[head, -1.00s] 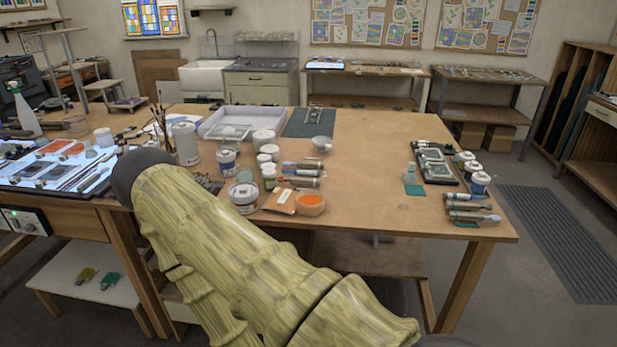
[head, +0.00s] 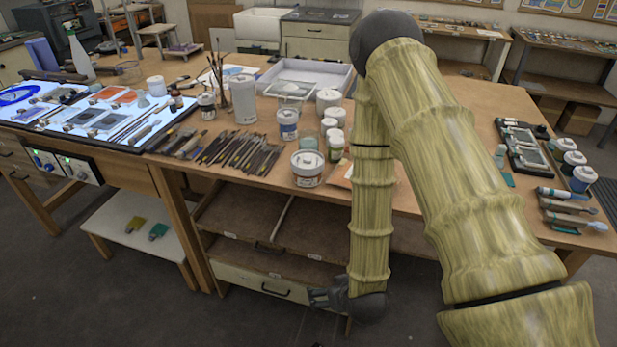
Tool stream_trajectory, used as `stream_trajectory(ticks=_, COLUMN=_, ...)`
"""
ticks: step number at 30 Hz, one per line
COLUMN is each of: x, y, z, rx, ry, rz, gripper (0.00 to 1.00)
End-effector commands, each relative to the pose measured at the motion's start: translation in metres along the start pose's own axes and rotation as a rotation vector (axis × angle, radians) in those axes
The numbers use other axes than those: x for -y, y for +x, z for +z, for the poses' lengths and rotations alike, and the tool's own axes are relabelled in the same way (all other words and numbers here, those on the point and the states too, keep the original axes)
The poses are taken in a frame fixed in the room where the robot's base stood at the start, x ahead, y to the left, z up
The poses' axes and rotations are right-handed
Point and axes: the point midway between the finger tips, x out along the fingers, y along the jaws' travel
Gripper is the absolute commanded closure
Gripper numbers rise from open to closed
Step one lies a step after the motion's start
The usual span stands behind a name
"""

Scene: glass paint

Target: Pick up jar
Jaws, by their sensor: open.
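Several jars stand on the wooden worktable, and I cannot tell which one the task means. A wide white jar with a dark label (head: 307,168) is near the front edge. A white jar with a blue label (head: 288,124) stands behind it. White-lidded jars (head: 335,143) stand in a row to its right, partly beside my arm. A tall grey-white container (head: 243,100) is further left. My gripper (head: 317,298) hangs at the end of my arm, below the tabletop and in front of the drawers. Its dark fingers point left, open and empty. My arm hides the table's middle.
Brushes and tools (head: 240,152) lie along the front edge, left of the jars. A lit panel with tools (head: 95,112) is at left. A white tray (head: 318,72) sits behind the jars. More jars (head: 583,178) stand at the right end. A low white bench (head: 135,228) stands at lower left.

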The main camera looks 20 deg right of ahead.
Motion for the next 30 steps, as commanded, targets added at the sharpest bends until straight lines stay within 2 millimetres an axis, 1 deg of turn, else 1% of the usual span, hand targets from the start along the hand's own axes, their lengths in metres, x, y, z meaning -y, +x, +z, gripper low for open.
stream_trajectory(ticks=1, x=-0.001, y=0.002, z=-0.034, rx=-0.101, ry=-0.001, rz=-0.001, gripper=0.0)
stream_trajectory(ticks=2, x=-0.001, y=0.001, z=-0.055, rx=-0.161, ry=-0.004, rz=-0.001, gripper=0.0)
stream_trajectory(ticks=3, x=-0.001, y=-0.003, z=-0.084, rx=-0.243, ry=-0.009, rz=0.0, gripper=0.0)
stream_trajectory(ticks=4, x=-0.001, y=-0.007, z=-0.104, rx=-0.302, ry=-0.011, rz=0.002, gripper=0.0)
stream_trajectory(ticks=5, x=-0.001, y=-0.012, z=-0.123, rx=-0.36, ry=-0.014, rz=0.004, gripper=0.0)
stream_trajectory(ticks=6, x=-0.002, y=-0.019, z=-0.148, rx=-0.436, ry=-0.018, rz=0.008, gripper=0.0)
stream_trajectory(ticks=9, x=-0.002, y=-0.041, z=-0.201, rx=-0.6, ry=-0.025, rz=0.018, gripper=0.0)
stream_trajectory(ticks=12, x=-0.003, y=-0.063, z=-0.24, rx=-0.73, ry=-0.026, rz=0.029, gripper=0.0)
stream_trajectory(ticks=15, x=-0.004, y=-0.08, z=-0.266, rx=-0.822, ry=-0.028, rz=0.04, gripper=0.0)
stream_trajectory(ticks=18, x=-0.005, y=-0.091, z=-0.281, rx=-0.875, ry=-0.027, rz=0.046, gripper=0.0)
stream_trajectory(ticks=20, x=-0.005, y=-0.094, z=-0.287, rx=-0.891, ry=-0.028, rz=0.048, gripper=0.0)
stream_trajectory(ticks=23, x=-0.005, y=-0.09, z=-0.298, rx=-0.901, ry=-0.028, rz=0.049, gripper=0.0)
stream_trajectory(ticks=30, x=-0.005, y=-0.069, z=-0.323, rx=-0.897, ry=-0.028, rz=0.048, gripper=0.0)
